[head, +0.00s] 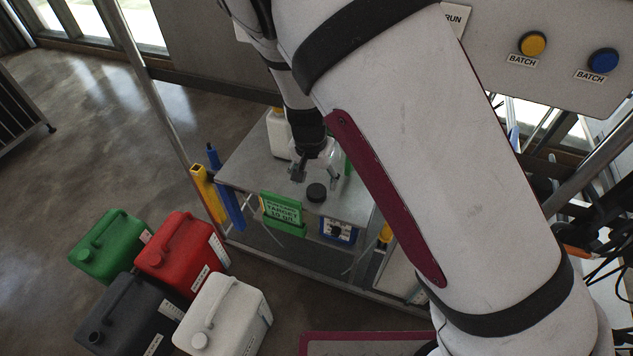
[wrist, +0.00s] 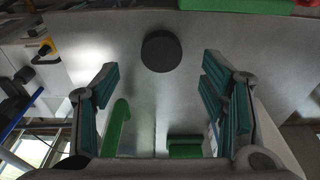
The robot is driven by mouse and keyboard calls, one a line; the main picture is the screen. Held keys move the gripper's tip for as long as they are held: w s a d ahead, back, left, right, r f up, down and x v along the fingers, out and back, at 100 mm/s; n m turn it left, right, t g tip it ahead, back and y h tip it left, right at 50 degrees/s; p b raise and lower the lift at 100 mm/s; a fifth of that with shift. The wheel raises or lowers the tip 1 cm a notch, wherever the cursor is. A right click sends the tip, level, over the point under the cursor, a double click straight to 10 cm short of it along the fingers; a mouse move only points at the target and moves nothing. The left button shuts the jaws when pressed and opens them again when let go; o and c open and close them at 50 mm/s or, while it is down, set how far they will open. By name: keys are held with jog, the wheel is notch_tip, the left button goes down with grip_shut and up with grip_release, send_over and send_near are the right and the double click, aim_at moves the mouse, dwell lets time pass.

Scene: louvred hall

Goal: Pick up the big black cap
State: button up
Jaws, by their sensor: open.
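The big black cap (head: 317,192) is a dark round disc on the grey metal tabletop (head: 350,207), near the table's front edge. In the wrist view the cap (wrist: 161,51) lies on the bare surface, beyond the fingertips and roughly between their lines. My gripper (head: 316,176) is just behind the cap in the head view. In the wrist view my gripper (wrist: 157,80) shows two green-padded fingers spread wide with nothing between them. The cap is apart from both fingers. My arm hides the table's right part in the head view.
A white bottle (head: 279,134) stands at the table's back. A green sign (head: 282,209) hangs at the front edge. Green (head: 110,246), red (head: 181,252), dark grey (head: 128,315) and white (head: 224,315) canisters stand on the floor at left. A button panel (head: 560,55) is at upper right.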

aim_at(316, 191)
jog(key=shift+w+d+f, duration=0.1)
jog(key=shift+w+f, duration=0.05)
jog(key=shift+f, duration=0.8)
jog(key=shift+w+a+f, duration=0.1)
jog(key=shift+w+f, duration=0.1)
jog(key=shift+f, duration=0.75)
jog(key=shift+w+d+f, duration=0.1)
jog(key=shift+w+f, duration=0.05)
jog(key=shift+f, duration=0.8)
jog(key=c, duration=0.9)
